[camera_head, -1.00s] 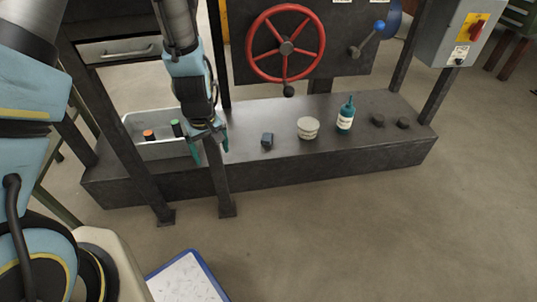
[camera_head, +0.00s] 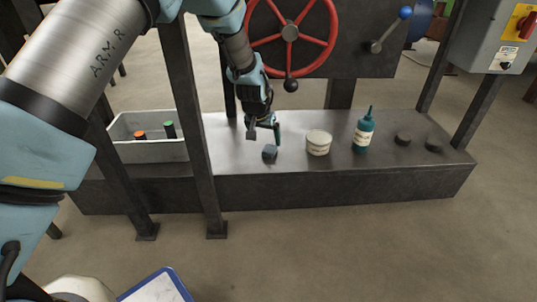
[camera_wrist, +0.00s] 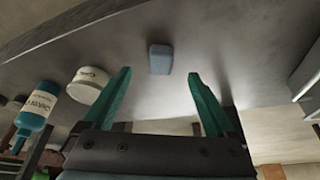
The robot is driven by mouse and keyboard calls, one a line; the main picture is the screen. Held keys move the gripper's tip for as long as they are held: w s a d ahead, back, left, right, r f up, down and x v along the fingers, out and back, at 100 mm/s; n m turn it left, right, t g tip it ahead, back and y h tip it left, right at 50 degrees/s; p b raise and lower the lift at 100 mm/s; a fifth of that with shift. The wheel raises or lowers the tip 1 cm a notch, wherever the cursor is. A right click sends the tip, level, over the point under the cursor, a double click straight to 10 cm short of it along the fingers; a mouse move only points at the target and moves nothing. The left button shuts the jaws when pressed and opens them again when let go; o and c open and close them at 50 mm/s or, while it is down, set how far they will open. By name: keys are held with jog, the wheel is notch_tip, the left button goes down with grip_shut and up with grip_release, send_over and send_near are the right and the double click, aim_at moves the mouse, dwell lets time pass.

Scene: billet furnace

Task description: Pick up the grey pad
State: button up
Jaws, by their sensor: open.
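The grey pad (camera_head: 270,152) looks like a small blue-grey block with rounded edges. It lies on the dark bench top near the front edge. In the wrist view the pad (camera_wrist: 160,58) is centred, just beyond the gap between the fingertips. My gripper (camera_head: 264,130) is open and empty, above the pad and slightly to its left. Its teal fingers (camera_wrist: 158,76) are spread on either side of the pad's line in the wrist view, with nothing between them.
A white tub (camera_head: 318,143) and a teal bottle (camera_head: 362,133) stand right of the pad. Two dark round pieces (camera_head: 403,139) lie farther right. A grey tray (camera_head: 150,151) with several coloured items is left, behind a dark post (camera_head: 190,120). A red handwheel (camera_head: 290,33) is above.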

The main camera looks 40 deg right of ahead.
aim_at(268, 150)
jog(key=b+x, duration=0.4)
jog(key=x, duration=0.4)
jog(key=shift+w+d+f, duration=0.2)
jog(key=shift+w, duration=0.05)
grip_shut()
dwell(0.5)
jog(key=shift+r, duration=0.15)
jog(key=shift+r+p, duration=0.4)
jog(key=shift+r, duration=0.15)
jog(key=p+v, duration=0.2)
jog(key=shift+a+r, duration=0.1)
jog(key=shift+r, duration=0.25)
jog(key=s+a+p, duration=0.2)
jog(key=s+a, duration=0.2)
jog(key=a, duration=0.3)
jog(key=s+a+p, duration=0.2)
jog(key=s+a, duration=0.2)
jog(key=a, duration=0.4)
jog(key=shift+f, duration=0.2)
